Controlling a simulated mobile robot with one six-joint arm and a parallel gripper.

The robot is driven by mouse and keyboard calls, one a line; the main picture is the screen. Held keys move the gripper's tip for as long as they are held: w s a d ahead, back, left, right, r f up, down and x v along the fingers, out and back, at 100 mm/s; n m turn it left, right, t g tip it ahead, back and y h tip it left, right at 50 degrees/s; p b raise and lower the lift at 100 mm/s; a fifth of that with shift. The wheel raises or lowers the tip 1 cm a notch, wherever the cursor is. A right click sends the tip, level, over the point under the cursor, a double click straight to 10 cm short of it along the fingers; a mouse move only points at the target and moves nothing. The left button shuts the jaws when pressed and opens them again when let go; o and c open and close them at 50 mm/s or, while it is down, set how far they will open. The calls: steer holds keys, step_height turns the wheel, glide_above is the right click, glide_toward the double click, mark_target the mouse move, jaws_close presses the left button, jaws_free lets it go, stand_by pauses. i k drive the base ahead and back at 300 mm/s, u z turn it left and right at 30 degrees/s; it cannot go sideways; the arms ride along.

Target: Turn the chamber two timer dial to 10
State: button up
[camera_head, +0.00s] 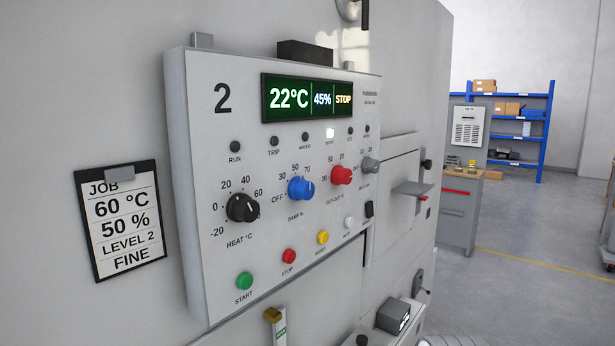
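The chamber panel (225,165) is marked 2 and stands in the middle of the head camera view, turned away to the right. It carries a row of dials. The black dial (242,208) is labelled HEAT °C, the blue dial (300,188) DAMP %, and the red dial (341,175) CUT-OUT °C. A grey dial (370,165) is at the right end; its label and scale are too small to read, so I cannot tell its setting or confirm it is the timer. The display (300,97) reads 22°C, 45%, STOP. My gripper is not in view.
Green (244,281), red (289,256), yellow (322,237) and white buttons sit below the dials. A job card (126,221) reads 60 °C, 50 %, LEVEL 2, FINE. Open floor (510,215) lies farther right.

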mark_target(369, 165)
steer(key=z, duration=1.1)
steer(key=k, duration=0.7)
steer(key=u, duration=0.45)
steer(key=i, duration=1)
steer(key=u, duration=0.05)
